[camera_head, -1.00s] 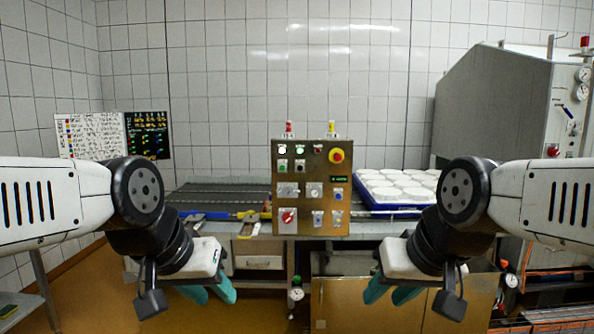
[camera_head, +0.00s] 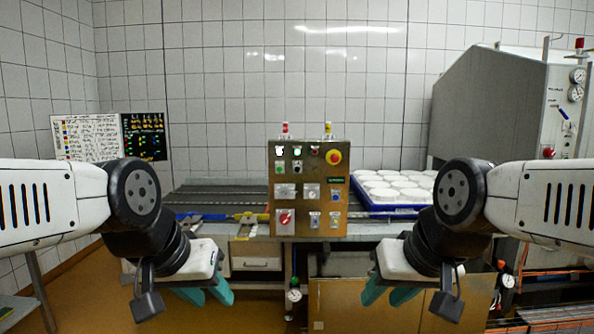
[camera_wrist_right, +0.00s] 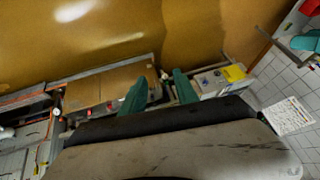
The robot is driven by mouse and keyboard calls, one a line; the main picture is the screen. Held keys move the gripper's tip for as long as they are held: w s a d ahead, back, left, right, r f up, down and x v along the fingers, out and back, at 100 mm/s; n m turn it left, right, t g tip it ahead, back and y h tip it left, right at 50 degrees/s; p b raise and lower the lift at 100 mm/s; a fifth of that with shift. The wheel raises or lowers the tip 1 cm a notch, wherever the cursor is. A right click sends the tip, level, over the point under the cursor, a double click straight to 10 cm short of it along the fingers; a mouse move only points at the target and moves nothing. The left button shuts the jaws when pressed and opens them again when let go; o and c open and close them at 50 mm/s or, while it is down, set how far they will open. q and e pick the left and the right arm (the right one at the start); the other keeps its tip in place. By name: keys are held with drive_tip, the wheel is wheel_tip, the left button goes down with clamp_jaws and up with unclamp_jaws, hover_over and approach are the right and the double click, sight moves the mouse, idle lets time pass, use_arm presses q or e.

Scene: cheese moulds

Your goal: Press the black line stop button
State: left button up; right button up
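A steel control panel (camera_head: 275,205) stands upright on the bench in the middle of the head view. A small dark button (camera_head: 297,165) in its second row, right of a green one, looks like the black line stop button; its label is too small to read. My left gripper (camera_head: 207,298) hangs low left of the panel, teal fingers apart and empty. My right gripper (camera_head: 388,297) hangs low right of the panel, also open and empty; its two fingers show apart in the right wrist view (camera_wrist_right: 160,95). Both are nearer to me than the panel and touch nothing.
The panel also carries a red mushroom button on yellow (camera_head: 333,157), a lit green lamp (camera_head: 297,151) and a red rotary switch (camera_head: 285,217). A blue tray (camera_head: 392,212) of white moulds is right, beside a grey machine (camera_head: 490,105). A slatted conveyor (camera_head: 215,198) lies left.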

idle(0.4)
clamp_jaws()
idle(1.5)
